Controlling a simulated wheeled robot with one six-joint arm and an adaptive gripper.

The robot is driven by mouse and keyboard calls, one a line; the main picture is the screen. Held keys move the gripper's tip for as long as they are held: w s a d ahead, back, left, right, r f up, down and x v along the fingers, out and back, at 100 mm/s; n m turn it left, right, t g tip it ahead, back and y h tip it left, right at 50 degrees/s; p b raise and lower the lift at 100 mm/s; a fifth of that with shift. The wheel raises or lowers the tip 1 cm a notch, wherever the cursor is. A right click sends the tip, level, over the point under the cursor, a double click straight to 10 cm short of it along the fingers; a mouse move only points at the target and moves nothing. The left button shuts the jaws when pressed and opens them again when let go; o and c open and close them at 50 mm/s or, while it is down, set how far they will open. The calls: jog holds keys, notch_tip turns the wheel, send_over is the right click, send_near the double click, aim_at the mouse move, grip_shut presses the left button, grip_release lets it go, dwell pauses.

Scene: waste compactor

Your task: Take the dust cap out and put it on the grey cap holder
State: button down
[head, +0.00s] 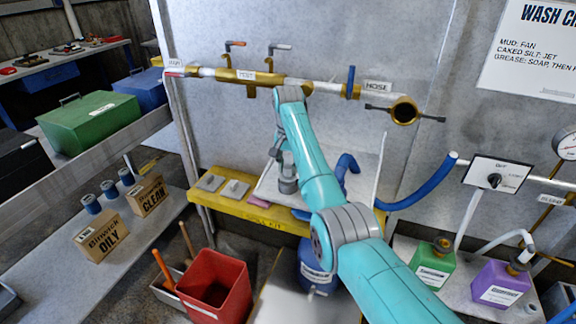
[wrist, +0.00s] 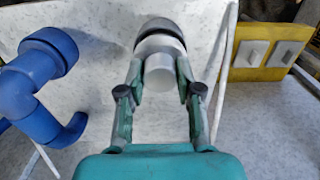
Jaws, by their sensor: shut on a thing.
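My gripper (wrist: 160,78) is shut on a pale grey, round dust cap (wrist: 158,70), with one finger on each side of its narrow part. A wider black ring (wrist: 160,27) shows at its far end; I cannot tell whether the cap is still seated in something. In the head view my gripper (head: 287,183) is beside the white panel, and the cap cannot be made out. Two grey plates, with raised parts, lie on the yellow shelf; the right one (head: 234,188) and the left one (head: 211,183) could each be the grey cap holder.
The yellow shelf (head: 222,206) also bears a pink pad (head: 262,199). A blue bent pipe (wrist: 45,85) stands left of my gripper in the wrist view. A red bin (head: 215,285) is below the shelf.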

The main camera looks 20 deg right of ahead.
jog(key=shift+f, duration=0.6)
dwell(0.4)
jog(key=shift+c, duration=2.3)
grip_release()
jog(key=shift+r, duration=3.5)
